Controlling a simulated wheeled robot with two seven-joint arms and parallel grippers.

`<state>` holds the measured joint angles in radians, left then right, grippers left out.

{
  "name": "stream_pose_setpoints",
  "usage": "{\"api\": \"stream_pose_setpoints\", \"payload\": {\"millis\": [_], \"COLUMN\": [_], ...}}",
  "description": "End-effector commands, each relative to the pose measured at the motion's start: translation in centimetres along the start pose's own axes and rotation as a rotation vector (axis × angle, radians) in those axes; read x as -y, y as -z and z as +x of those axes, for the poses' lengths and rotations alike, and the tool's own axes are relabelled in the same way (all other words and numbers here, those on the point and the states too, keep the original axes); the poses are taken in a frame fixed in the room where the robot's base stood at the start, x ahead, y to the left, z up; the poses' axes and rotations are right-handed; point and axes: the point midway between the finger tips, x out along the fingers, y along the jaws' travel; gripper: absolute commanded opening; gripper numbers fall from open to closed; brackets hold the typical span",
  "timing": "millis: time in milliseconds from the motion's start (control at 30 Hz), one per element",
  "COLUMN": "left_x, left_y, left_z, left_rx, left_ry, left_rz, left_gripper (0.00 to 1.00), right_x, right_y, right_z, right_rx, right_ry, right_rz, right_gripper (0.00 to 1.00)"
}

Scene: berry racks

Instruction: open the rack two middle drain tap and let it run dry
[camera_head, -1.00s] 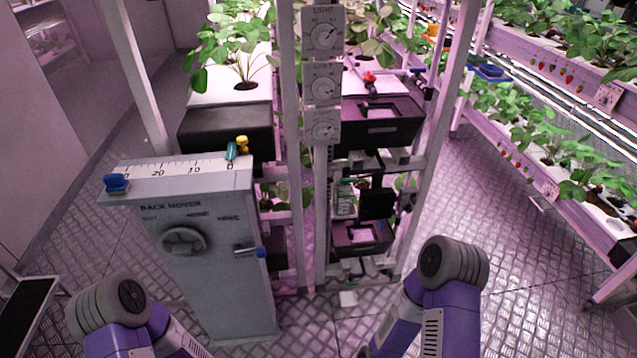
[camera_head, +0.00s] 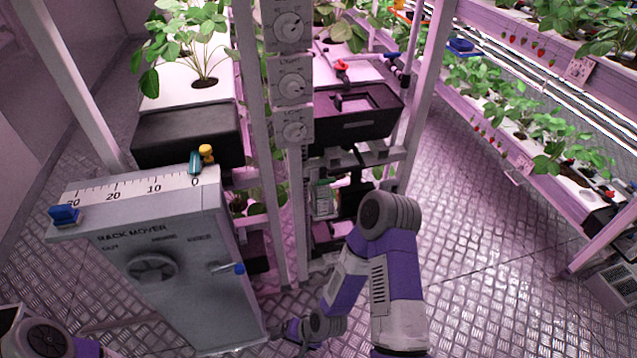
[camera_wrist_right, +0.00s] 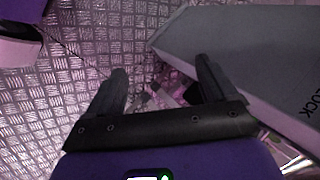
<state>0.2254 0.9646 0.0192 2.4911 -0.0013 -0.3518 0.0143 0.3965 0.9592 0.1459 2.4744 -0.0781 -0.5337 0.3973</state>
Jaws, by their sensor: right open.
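A red-handled valve (camera_head: 341,66) sits at the back of the middle tier of the centre rack, above a black tray (camera_head: 355,112). I cannot tell which part is the middle drain tap of rack two. My right gripper (camera_wrist_right: 162,88) is open and empty in the right wrist view, pointing over the metal floor beside a grey cabinet. In the head view it is low, near the foot of the rack mover cabinet (camera_head: 180,265), partly hidden. My left gripper is out of view; only part of that arm shows.
The rack mover has a dial, a blue-tipped lever (camera_head: 238,269) and a scale on top. Rack posts (camera_head: 262,150) and a column of dials (camera_head: 291,88) stand in the middle. A strawberry rack (camera_head: 520,60) lines the right. The floor (camera_head: 480,240) between is clear.

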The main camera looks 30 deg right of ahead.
Motion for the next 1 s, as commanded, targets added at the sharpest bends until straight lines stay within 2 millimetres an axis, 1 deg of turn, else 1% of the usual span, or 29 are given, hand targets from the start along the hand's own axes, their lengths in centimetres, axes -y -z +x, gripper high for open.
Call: {"api": "stream_pose_setpoints", "payload": {"millis": [33,67,100,167,200,267,300,367,400,467,500,567,600,700,800,900,1000], "left_x": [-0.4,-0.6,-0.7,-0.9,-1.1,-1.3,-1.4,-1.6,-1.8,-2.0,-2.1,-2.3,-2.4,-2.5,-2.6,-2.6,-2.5], "left_y": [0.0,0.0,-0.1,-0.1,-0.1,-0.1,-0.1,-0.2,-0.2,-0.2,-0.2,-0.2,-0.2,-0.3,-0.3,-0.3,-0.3], "left_z": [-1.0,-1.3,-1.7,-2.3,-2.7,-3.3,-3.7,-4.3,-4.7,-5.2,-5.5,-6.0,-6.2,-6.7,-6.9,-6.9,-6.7], "left_rx": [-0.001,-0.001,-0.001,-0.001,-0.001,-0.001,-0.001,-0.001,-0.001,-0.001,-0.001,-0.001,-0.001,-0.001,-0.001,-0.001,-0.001], "left_ry": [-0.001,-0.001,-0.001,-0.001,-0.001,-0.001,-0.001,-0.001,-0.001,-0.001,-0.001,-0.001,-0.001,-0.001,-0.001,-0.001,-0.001], "left_rz": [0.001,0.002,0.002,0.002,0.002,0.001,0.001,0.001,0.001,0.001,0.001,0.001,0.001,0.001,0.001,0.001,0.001], "left_gripper": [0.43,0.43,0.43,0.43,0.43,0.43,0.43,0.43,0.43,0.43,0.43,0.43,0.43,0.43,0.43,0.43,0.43], "right_x": [1.5,2.4,3.5,5.1,6.0,7.2,7.9,8.7,9.0,9.3,9.4,9.3,9.2,8.7,8.3,8.2,8.4], "right_y": [1.8,2.9,4.4,6.7,8.2,10.7,12.4,14.9,16.5,18.8,20.1,21.9,22.9,24.6,25.6,26.2,27.1], "right_z": [-1.2,-1.7,-2.5,-3.9,-5.0,-7.0,-8.5,-11.0,-12.8,-15.7,-17.6,-20.4,-22.1,-25.6,-27.8,-28.8,-28.8], "right_rx": [-0.059,-0.091,-0.13,-0.181,-0.209,-0.242,-0.258,-0.273,-0.274,-0.265,-0.252,-0.223,-0.198,-0.135,-0.081,-0.051,-0.042], "right_ry": [0.068,0.113,0.179,0.285,0.361,0.485,0.573,0.715,0.815,0.968,1.069,1.215,1.304,1.49,1.609,1.667,1.682], "right_rz": [0.146,0.236,0.357,0.537,0.657,0.833,0.948,1.116,1.223,1.368,1.454,1.562,1.62,1.723,1.777,1.798,1.802], "right_gripper": [0.85,0.85,0.85,0.85,0.85,0.85,0.85,0.85,0.85,0.85,0.85,0.85,0.85,0.85,0.85,0.85,0.85]}}
